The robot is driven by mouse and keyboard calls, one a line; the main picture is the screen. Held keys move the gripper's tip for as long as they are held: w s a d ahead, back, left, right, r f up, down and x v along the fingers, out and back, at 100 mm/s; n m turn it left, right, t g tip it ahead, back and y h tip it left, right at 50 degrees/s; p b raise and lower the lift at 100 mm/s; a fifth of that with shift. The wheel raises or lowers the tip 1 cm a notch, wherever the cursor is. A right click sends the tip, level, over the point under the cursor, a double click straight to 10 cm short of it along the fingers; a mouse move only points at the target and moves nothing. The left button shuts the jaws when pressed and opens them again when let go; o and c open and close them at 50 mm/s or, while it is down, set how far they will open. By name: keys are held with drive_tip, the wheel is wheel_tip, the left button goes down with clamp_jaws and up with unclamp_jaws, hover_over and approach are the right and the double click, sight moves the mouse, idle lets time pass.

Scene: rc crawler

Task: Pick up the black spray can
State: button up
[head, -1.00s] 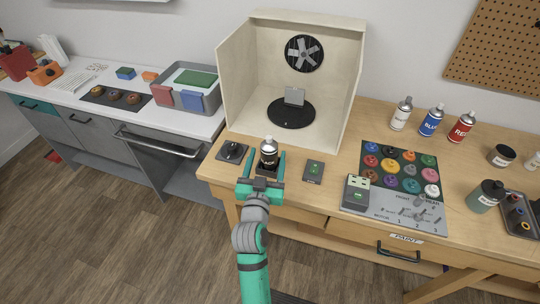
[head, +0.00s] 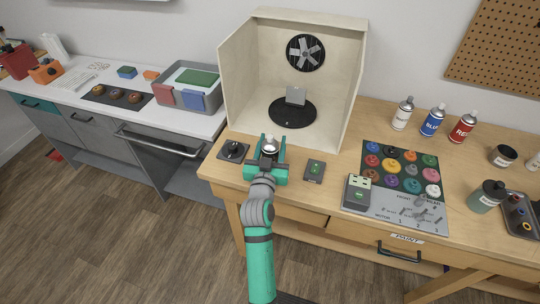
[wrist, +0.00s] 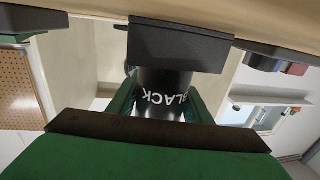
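The black spray can (head: 269,148) stands upright near the front edge of the wooden bench, its silver top showing in the head view. In the wrist view the can (wrist: 165,100) appears upside down with the word BLACK on it, against a dark block. My gripper (head: 270,145) is level with the can, one green finger on each side of it. The fingers also flank the can in the wrist view (wrist: 163,105). They look open around it, with little room at the sides. The can's lower part is hidden by my gripper in the head view.
A dark joystick-like device (head: 233,151) sits close to the left and a small dark box (head: 314,171) to the right. The spray booth (head: 345,110) with a turntable (head: 292,113) stands behind. White, blue and red cans (head: 433,121) stand further right.

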drive_tip(key=c, duration=0.6)
drive_tip(key=shift+c, duration=0.2)
